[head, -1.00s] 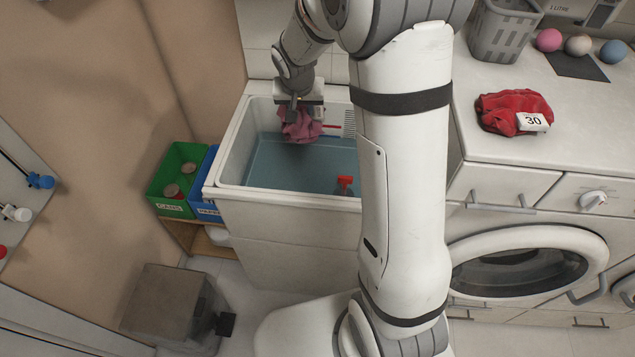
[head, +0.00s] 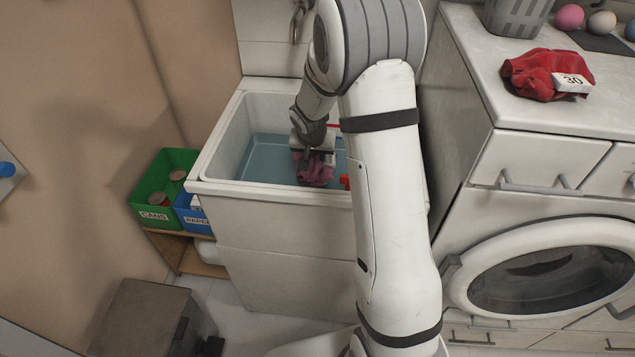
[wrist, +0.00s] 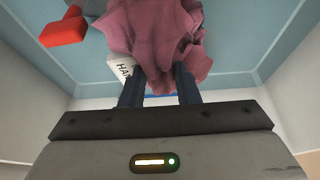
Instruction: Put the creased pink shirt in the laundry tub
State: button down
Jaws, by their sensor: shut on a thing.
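The creased pink shirt (head: 314,170) hangs bunched from my gripper (head: 315,150) inside the laundry tub (head: 215,187). In the wrist view the shirt (wrist: 160,35) fills the top middle, and the two dark fingers of my gripper (wrist: 160,85) are shut on it. A white tag with partly visible lettering (wrist: 122,70) shows beside the shirt. The tub holds blue-grey water or has a blue-grey floor (wrist: 235,50); I cannot tell whether the shirt touches it.
A red object (head: 345,181) is in the tub near its front wall, partly behind my arm. A red cloth tagged 30 (head: 545,75) lies on the white counter at right. Green (head: 160,185) and blue (head: 190,212) bins stand left of the tub.

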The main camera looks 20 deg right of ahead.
aim_at(314, 169)
notch_tip(314, 169, down, 7)
jog(key=shift+b, duration=0.8)
jog(key=shift+f, duration=0.2)
jog(key=c, duration=1.1)
grip_release()
jog(key=shift+r, duration=0.15)
